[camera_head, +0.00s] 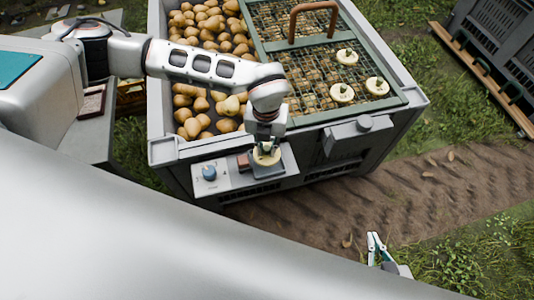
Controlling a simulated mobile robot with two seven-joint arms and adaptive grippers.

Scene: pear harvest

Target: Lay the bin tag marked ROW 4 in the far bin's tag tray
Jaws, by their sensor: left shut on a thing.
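My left gripper (266,148) points down at the front of the slatted bin (300,178). It is shut on a round cream tag (265,158) with a green grip. The tag is at a small dark grey tray (284,166) on the bin's front ledge; I cannot tell whether it touches the tray. Three similar cream tags, (342,93), (377,86) and (347,57), lie on the mesh lid. No marking is legible, so I cannot tell which is ROW 4. My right gripper (375,245) is low in view, over the ground, away from the tags.
A blue knob (209,172) sits on the ledge left of the tray, with a small brown block beside the tray. Pears (200,105) fill the bin's open left part. The mesh lid has a brown handle (313,8). Another dark bin (500,40) stands at upper right.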

